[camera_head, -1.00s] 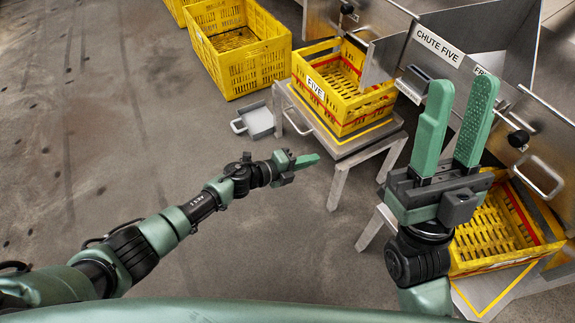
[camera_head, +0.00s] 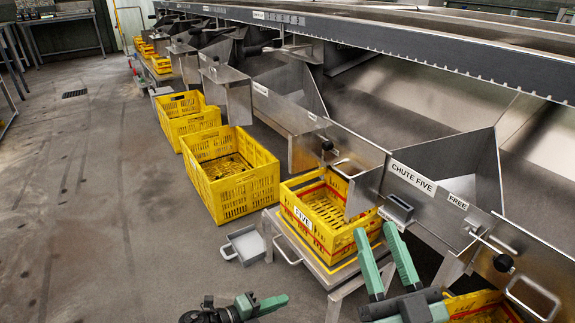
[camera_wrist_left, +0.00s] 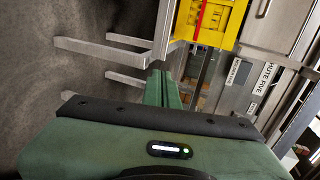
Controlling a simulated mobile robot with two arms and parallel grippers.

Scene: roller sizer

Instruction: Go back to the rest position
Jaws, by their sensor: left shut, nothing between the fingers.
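My left gripper (camera_head: 264,304) is at the bottom middle of the head view, its green fingers together and empty, over the floor in front of the stands. Its closed fingers also show in the left wrist view (camera_wrist_left: 163,88), with stand legs and a yellow crate beyond them. My right gripper (camera_head: 378,251) is at the lower right of the head view, its two green fingers spread apart with nothing between them. It is in front of the chute five panel.
A yellow crate labelled FIVE (camera_head: 311,229) sits on a metal stand (camera_head: 330,277). A grey scoop-like tray (camera_head: 245,245) lies on the floor beside it. More yellow crates (camera_head: 229,193) line the chutes behind. The chute five sign (camera_head: 413,178) is on the right.

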